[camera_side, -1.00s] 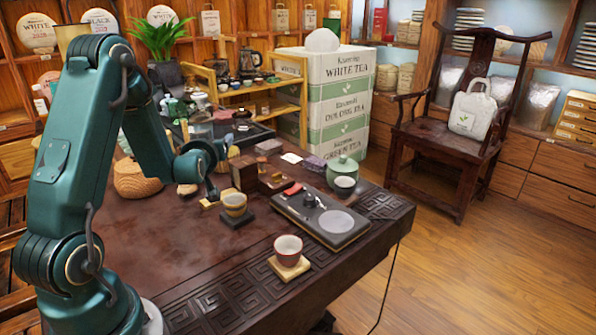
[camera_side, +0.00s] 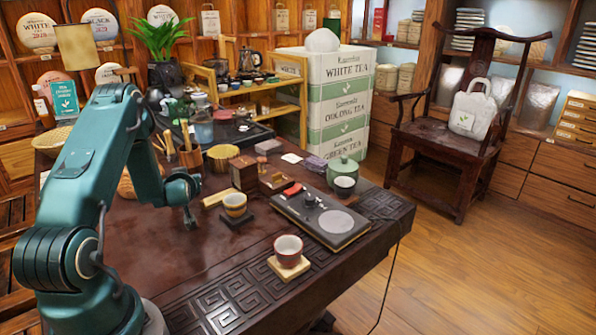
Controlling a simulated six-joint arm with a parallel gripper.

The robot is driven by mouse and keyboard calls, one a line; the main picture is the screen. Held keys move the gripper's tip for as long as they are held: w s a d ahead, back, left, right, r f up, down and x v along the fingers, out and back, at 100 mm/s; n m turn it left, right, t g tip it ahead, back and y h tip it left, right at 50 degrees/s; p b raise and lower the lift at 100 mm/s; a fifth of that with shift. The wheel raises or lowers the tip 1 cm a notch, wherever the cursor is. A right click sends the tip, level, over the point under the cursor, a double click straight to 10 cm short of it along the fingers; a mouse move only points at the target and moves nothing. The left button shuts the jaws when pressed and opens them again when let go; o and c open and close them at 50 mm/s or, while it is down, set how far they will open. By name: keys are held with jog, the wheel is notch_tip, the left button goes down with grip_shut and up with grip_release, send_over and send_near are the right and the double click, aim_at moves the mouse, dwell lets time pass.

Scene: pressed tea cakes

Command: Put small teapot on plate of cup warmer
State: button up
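The cup warmer (camera_side: 318,228) is a flat dark slab near the table's right front edge. Its round pale grey plate (camera_side: 337,221) is bare. A tiny dark lump (camera_side: 309,200) stands at the slab's far left part; it is too small to tell whether it is a small teapot or a knob. A rounded green lidded pot (camera_side: 343,168) stands behind the warmer, apart from the plate. My gripper (camera_side: 190,222) points down over the table, left of the yellow cup and well left of the warmer. I see nothing in it, but its fingers are too small to read.
A yellow cup (camera_side: 235,204) on a dark coaster and a white-and-red cup (camera_side: 288,248) on a wooden coaster stand left of the warmer. A pale cup (camera_side: 344,186) is in front of the green pot. Wooden boxes (camera_side: 243,173) stand behind. The table's left front is clear.

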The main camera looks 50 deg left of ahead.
jog(key=shift+f, duration=0.1)
grip_shut()
dwell(0.5)
